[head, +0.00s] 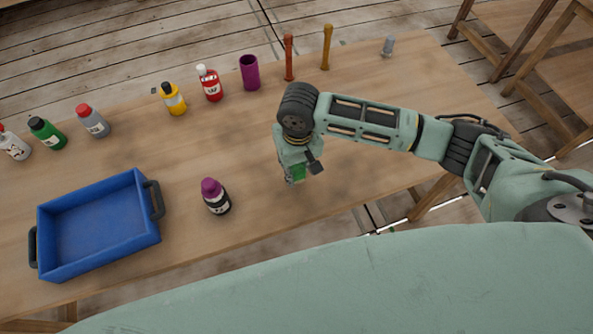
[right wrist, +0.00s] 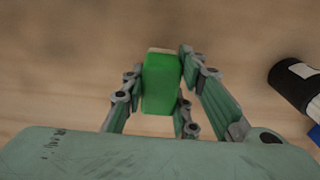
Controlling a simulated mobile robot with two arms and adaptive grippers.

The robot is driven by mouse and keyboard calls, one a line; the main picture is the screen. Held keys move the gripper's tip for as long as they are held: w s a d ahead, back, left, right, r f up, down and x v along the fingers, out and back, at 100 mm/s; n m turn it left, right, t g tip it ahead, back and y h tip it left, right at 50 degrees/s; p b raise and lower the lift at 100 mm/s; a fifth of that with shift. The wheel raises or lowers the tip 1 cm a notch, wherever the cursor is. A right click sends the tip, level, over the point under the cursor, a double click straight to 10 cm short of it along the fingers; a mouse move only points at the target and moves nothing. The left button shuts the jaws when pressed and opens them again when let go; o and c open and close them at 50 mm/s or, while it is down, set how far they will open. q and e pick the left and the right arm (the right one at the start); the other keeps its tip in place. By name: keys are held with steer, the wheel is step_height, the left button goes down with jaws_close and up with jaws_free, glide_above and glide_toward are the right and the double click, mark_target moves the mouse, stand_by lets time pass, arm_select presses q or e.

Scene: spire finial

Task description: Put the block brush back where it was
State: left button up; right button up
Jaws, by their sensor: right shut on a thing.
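The block brush is a green block with a pale strip at its far end. In the right wrist view the block brush (right wrist: 161,85) sits between the fingers of my right gripper (right wrist: 160,72), which is shut on it. In the head view only a small green part of the brush (head: 298,173) shows below my right gripper (head: 300,165), over the middle right of the table. The rest is hidden by the gripper. I cannot tell whether the brush touches the wood. My left gripper is not in view.
On the wooden table (head: 400,80), a blue tray (head: 152,235) and a purple-capped black bottle (head: 216,197) stand to the left. Along the back are several bottles, a purple cup (head: 250,73), a red stick (head: 289,57), a yellow stick (head: 326,47) and a grey item (head: 388,46).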

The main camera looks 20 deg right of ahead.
mark_target(298, 166)
step_height(298, 166, down, 3)
steer(key=shift+s+r, duration=0.1)
steer(key=shift+r, duration=0.1)
steer(key=shift+f+p, duration=0.3)
steer(key=shift+f, duration=0.05)
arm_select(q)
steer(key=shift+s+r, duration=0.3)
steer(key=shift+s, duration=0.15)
arm_select(e)
steer(key=shift+f, duration=0.1)
steer(key=o, duration=1)
steer(key=r, duration=0.8)
steer(key=r+b, duration=0.1)
steer(key=r, duration=0.3)
steer(key=shift+s+r, duration=0.1)
steer(key=shift+s, duration=0.2)
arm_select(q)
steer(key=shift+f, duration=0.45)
arm_select(e)
steer(key=shift+d, duration=0.1)
